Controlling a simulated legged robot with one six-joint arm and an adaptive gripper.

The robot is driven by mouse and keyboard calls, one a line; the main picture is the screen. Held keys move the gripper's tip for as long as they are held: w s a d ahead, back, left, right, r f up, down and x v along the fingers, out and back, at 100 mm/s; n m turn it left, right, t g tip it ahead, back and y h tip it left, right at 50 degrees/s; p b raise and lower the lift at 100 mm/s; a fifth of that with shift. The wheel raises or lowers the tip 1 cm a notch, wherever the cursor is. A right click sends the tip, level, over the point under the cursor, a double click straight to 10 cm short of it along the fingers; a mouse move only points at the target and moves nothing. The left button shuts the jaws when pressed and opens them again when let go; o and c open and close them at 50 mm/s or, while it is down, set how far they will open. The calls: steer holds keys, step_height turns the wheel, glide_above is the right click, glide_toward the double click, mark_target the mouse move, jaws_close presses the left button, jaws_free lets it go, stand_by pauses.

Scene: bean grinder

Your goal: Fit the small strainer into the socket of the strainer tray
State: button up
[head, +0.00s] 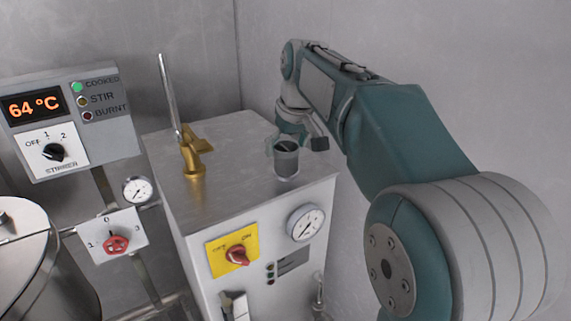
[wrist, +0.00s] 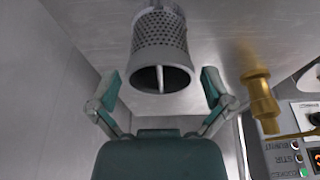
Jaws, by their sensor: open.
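The small strainer (head: 286,163) is a grey cylinder standing on top of the metal cabinet, near its right side. In the wrist view, which is upside down, the strainer (wrist: 159,45) has a perforated wall, a plain rim and an open end facing the camera, with a thin light rod inside. My gripper (wrist: 160,82) is open, with one teal finger on each side of the rim and a gap at both sides. In the head view my gripper (head: 284,146) is at the strainer's top. I cannot make out the strainer tray or its socket in either view.
A brass fitting with a long lever (head: 191,160) stands on the cabinet top (head: 235,140) left of the strainer. It also shows at the right in the wrist view (wrist: 262,100). Walls close in behind and right. A stirrer panel (head: 75,120) and lidded pot (head: 30,255) are left.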

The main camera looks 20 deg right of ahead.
steer(key=shift+x, duration=1.4)
steer(key=c, duration=1)
steer(key=shift+c, duration=0.2)
steer(key=shift+r, duration=0.15)
